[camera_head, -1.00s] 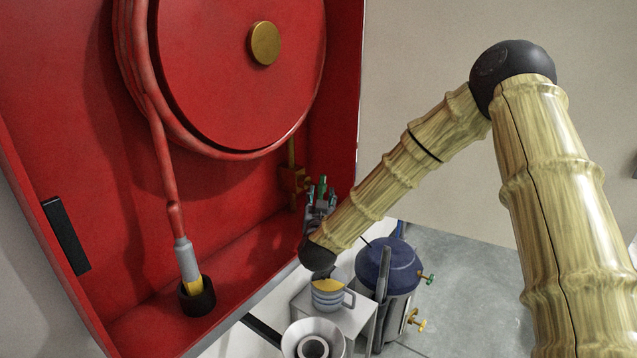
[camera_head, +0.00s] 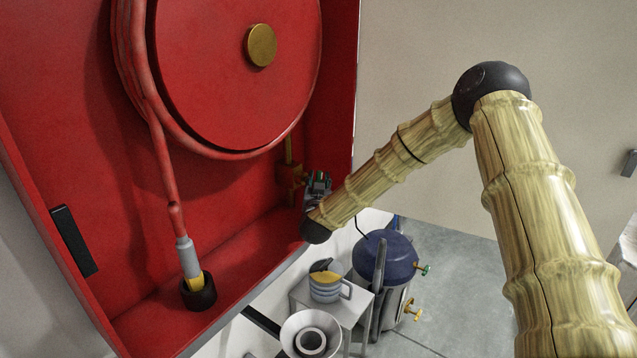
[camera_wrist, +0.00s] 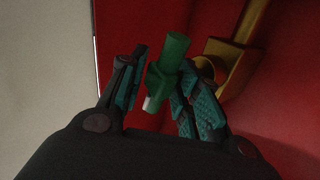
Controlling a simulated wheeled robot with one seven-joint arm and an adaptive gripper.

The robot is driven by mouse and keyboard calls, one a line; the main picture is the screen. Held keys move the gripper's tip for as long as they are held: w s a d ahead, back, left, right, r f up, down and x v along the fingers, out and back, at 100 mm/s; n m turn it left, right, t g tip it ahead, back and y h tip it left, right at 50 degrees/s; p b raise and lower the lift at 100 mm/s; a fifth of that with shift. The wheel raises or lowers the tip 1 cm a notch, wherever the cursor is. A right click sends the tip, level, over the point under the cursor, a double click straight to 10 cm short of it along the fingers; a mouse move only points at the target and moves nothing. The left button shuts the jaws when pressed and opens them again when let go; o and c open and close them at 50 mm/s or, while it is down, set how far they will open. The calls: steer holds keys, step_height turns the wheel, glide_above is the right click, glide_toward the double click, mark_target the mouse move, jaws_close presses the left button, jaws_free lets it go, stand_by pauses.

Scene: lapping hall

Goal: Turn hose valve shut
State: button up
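The hose valve has a brass body (camera_head: 288,178) on a pipe inside the red hose cabinet, below the reel. In the wrist view its brass body (camera_wrist: 232,65) is at upper right, and its green handle (camera_wrist: 172,55) stands between my fingers. My gripper (camera_wrist: 162,75) has teal-padded fingers on both sides of the handle. A gap shows on the left side; the right finger is close to the handle, and contact there is unclear. In the head view my gripper (camera_head: 318,184) is small and partly hidden by my wrist, with a bit of green at its tip.
A red hose reel (camera_head: 225,70) fills the cabinet above. A hose nozzle (camera_head: 188,260) rests in a black holder at lower left.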

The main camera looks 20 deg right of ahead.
steer(key=shift+s+r, duration=0.1)
jaws_close()
steer(key=shift+g, duration=0.3)
steer(key=shift+d+r+m+g+y+p, duration=0.1)
steer(key=shift+r+m+g+y+p, duration=0.05)
steer(key=shift+m+g+y+p, duration=0.7)
steer(key=m+g+y+p, duration=0.1)
steer(key=g+p, duration=0.2)
steer(key=shift+d+m+y, duration=0.1)
steer(key=shift+m+y, duration=0.25)
steer(key=g+y+p, duration=0.1)
steer(key=m+g+p, duration=0.1)
steer(key=g+y, duration=0.1)
steer(key=shift+w+f+y+p, duration=0.25)
steer(key=shift+f+y+p, duration=0.05)
steer(key=shift+f+p, duration=0.1)
steer(key=shift+f+m+g+y, duration=0.2)
steer(key=shift+m+g+y, duration=0.5)
steer(key=shift+g+y, duration=0.3)
steer(key=shift+y+b, duration=0.3)
steer(key=shift+b, duration=0.05)
